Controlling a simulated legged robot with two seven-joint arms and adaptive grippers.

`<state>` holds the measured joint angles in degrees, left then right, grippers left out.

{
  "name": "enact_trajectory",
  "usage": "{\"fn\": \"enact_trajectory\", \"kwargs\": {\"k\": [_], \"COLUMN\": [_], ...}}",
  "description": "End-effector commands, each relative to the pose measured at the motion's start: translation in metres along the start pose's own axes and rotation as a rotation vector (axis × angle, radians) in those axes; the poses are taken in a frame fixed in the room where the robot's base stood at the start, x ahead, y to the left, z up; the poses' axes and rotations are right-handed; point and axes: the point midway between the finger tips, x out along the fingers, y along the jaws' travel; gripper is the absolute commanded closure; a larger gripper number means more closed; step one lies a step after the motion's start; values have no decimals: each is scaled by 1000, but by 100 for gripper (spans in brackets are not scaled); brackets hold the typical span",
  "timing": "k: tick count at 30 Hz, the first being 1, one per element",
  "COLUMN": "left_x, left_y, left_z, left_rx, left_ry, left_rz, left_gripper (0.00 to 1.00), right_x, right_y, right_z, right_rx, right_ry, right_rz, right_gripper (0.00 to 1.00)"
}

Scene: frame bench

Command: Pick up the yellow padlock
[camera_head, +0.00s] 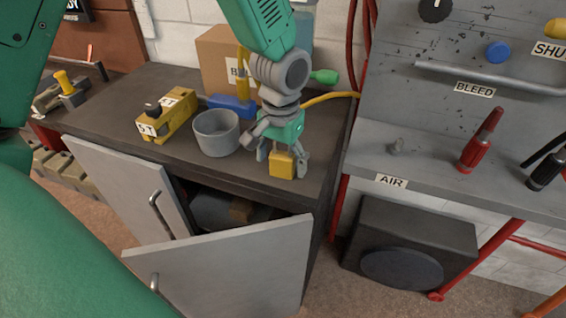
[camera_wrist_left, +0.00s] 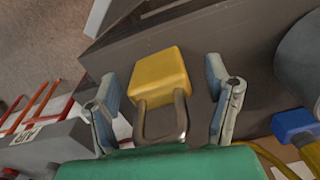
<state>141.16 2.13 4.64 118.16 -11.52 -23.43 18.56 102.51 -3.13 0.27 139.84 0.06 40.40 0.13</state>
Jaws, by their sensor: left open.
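The yellow padlock (camera_head: 282,165) stands on the dark bench top near its front right edge. In the left wrist view the padlock (camera_wrist_left: 160,77) shows its yellow body and its grey shackle, which points toward my palm. My left gripper (camera_head: 282,161) is above and around it. In the wrist view the two fingers of the left gripper (camera_wrist_left: 168,105) are spread on either side of the padlock, with gaps between finger and body. I cannot tell how far the fingertips are above the bench. My right gripper does not show.
A grey bowl (camera_head: 215,133) stands just left of the gripper. A yellow block-like tool (camera_head: 167,115), a blue item (camera_head: 232,104) and a cardboard box (camera_head: 217,62) are behind. The cabinet doors (camera_head: 222,262) below hang open. A grey panel (camera_head: 465,160) stands to the right.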

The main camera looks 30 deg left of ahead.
Motion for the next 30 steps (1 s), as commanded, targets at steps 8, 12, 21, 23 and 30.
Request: {"fn": "enact_trajectory", "kwargs": {"k": [8,12,21,23,30], "left_x": [0,0,-27,-40,-85], "left_y": [0,0,0,0,0], "left_z": [0,-1,-1,-2,-2], "left_rx": [1,1,2,2,1], "left_ry": [0,0,5,6,4], "left_rz": [0,0,1,0,0], "left_gripper": [88,94,94,94,94], "right_x": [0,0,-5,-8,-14], "right_y": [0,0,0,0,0], "right_z": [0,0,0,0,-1], "right_rx": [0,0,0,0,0], "right_ry": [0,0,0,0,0], "right_rz": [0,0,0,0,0], "right_gripper": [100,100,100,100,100]}}
